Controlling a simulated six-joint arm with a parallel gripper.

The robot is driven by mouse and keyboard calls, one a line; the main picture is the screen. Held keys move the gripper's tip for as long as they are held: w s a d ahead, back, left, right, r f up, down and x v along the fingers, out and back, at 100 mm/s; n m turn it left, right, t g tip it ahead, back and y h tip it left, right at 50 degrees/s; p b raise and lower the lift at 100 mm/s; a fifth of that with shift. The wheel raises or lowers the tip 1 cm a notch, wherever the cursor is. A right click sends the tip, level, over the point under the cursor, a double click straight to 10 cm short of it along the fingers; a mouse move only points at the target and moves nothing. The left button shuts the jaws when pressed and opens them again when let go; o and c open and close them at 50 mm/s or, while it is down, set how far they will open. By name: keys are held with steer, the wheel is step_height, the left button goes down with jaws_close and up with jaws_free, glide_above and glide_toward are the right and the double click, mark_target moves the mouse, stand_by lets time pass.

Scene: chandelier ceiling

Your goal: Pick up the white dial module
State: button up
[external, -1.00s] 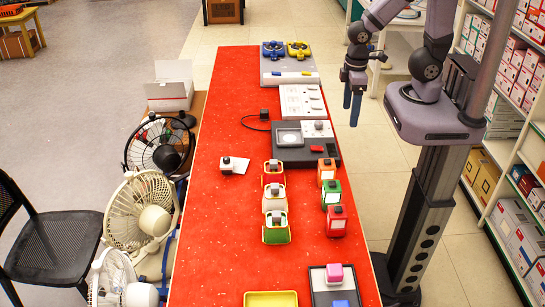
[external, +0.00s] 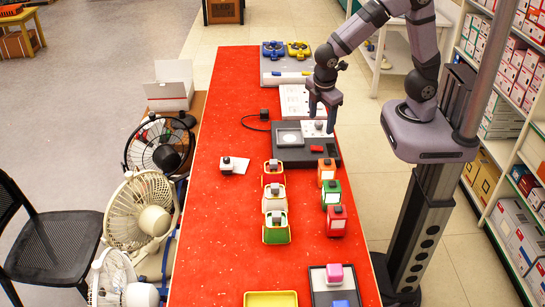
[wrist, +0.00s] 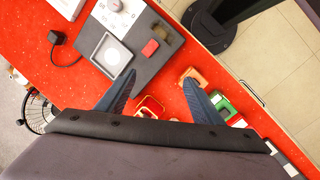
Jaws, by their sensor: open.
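The white dial module (external: 308,128) is a pale square block with a grey round knob on top. It sits at the back right of the dark tray (external: 305,158) on the red table. In the wrist view the white dial module (wrist: 122,17) shows at the top edge, partly cut off. My gripper (external: 322,121) is open above the tray's right rear part, close to the module and partly covering it. In the wrist view the blue fingers of my gripper (wrist: 160,78) are spread apart with nothing between them.
The tray also holds a white-framed square panel (external: 289,137) and a red block (external: 317,149). A white panel (external: 296,101) lies behind it. Several toy vehicles, including an orange one (external: 326,171), stand in front. A black plug (external: 264,114) with a cord lies left.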

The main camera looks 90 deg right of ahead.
steer(key=w+f+n+t+h+b, duration=0.1)
steer(key=w+f+n+h+b, duration=0.2)
steer(key=w+f+n+b, duration=0.45)
steer(key=w+f+n+t+h+b, duration=0.1)
steer(key=w+f+n+h+b, duration=0.25)
steer(key=w, duration=0.65)
steer(key=n+t+h+b, duration=0.3)
steer(key=n+h+b, duration=0.1)
steer(key=b, duration=0.6)
glide_toward(229, 161)
steer(key=d, duration=0.2)
steer(key=d+f, duration=0.1)
steer(key=shift+s+d+f+y, duration=0.15)
steer(key=shift+s+d+y, duration=0.1)
steer(key=shift+d, duration=0.1)
steer(key=shift+w+a+n+t, duration=0.5)
steer(key=shift+n+t, duration=0.1)
steer(key=shift+r+p+x, duration=0.2)
steer(key=shift+p+x, duration=0.2)
steer(key=shift+x, duration=2.95)
steer(key=shift+d+h, duration=0.25)
steer(key=shift+h, duration=0.15)
steer(key=shift+p+x, duration=0.7)
steer(key=shift+x, duration=1.8)
steer(key=shift+r, duration=0.1)
steer(key=shift+s, duration=0.1)
steer(key=shift+c, duration=0.4)
steer(key=c, duration=1.1)
